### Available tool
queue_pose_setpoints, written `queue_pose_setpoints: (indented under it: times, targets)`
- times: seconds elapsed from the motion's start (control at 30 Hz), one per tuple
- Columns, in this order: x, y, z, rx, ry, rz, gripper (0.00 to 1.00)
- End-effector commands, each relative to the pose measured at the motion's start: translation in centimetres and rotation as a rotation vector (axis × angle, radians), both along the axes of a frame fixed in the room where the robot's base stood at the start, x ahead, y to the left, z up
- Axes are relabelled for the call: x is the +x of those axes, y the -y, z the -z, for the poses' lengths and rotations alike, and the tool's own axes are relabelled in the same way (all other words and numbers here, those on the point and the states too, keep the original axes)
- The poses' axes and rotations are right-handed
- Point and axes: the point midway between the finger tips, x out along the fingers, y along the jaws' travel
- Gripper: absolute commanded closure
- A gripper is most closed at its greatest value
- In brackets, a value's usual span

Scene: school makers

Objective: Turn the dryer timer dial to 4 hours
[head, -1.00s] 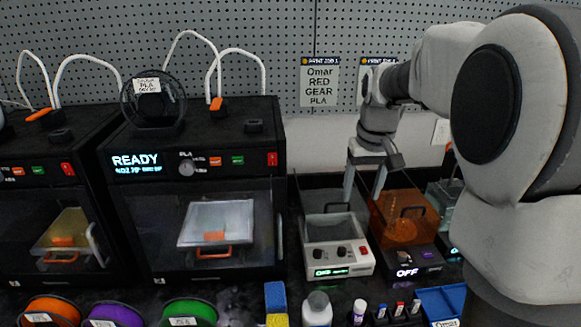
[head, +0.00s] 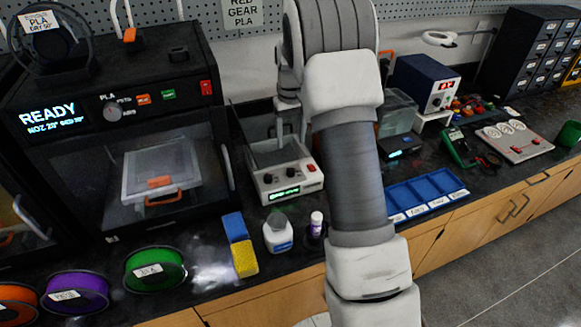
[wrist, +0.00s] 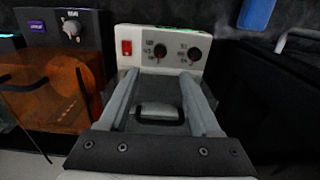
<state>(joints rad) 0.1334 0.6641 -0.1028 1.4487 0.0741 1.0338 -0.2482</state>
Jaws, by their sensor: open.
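The white two-dial unit (head: 284,181), which looks like the dryer, stands on the bench with a lit display, a red switch and a grey box behind its panel. In the wrist view, its panel shows a left black dial (wrist: 160,51) and a right black dial (wrist: 194,54), with the red switch (wrist: 126,47) at left. Dial markings are too small to read. My gripper (wrist: 160,77) is open and empty. Its fingers reach over the lid with the handle (wrist: 160,111), pointing at the panel, apparently not gripping a dial. In the head view my arm partly hides the gripper.
An orange-windowed box (wrist: 50,95) with a grey knob stands close beside the unit. A black printer (head: 120,130) stands at left in the head view.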

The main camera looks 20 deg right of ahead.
Motion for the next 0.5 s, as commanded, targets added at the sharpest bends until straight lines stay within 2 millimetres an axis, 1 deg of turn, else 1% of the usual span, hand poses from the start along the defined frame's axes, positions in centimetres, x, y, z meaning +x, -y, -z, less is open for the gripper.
queue_pose_setpoints:
  times: [0.03, 0.1, 0.3, 0.4, 0.5]
  targets:
    - [-0.1, 0.0, 1.3, 0.001, -0.004, 0.0, 0.35]
    - [-0.1, 0.0, 2.9, 0.001, -0.005, 0.0, 0.35]
    - [-0.1, 0.0, 7.1, 0.0, -0.003, -0.001, 0.35]
    - [-0.1, 0.0, 8.7, 0.0, -0.002, -0.001, 0.35]
    - [0.0, 0.0, 10.0, 0.0, 0.0, -0.001, 0.35]
